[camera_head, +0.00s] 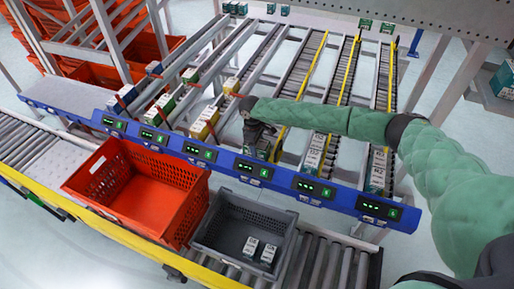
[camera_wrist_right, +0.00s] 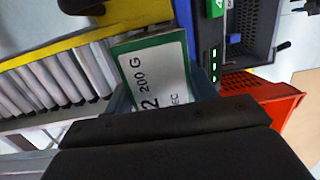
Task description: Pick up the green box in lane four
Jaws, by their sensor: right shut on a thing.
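The green box (camera_head: 263,148), with a white label, is at the lower end of the fourth lane from the left, just above the blue rail. My right gripper (camera_head: 257,132) comes in from the right and is shut on it. In the right wrist view the green box (camera_wrist_right: 150,70) fills the middle, its white label showing "200 G", between the dark gripper parts (camera_wrist_right: 125,60). I cannot tell whether the box is clear of the lane. My left gripper is not in view.
The blue rail (camera_head: 215,160) carries lit displays below the lanes. An orange tote (camera_head: 190,208) and a grey tote (camera_head: 205,243) holding two small boxes stand on the roller conveyor in front. White-labelled boxes (camera_head: 316,150) stand in the lanes to the right. Yellow dividers separate some lanes.

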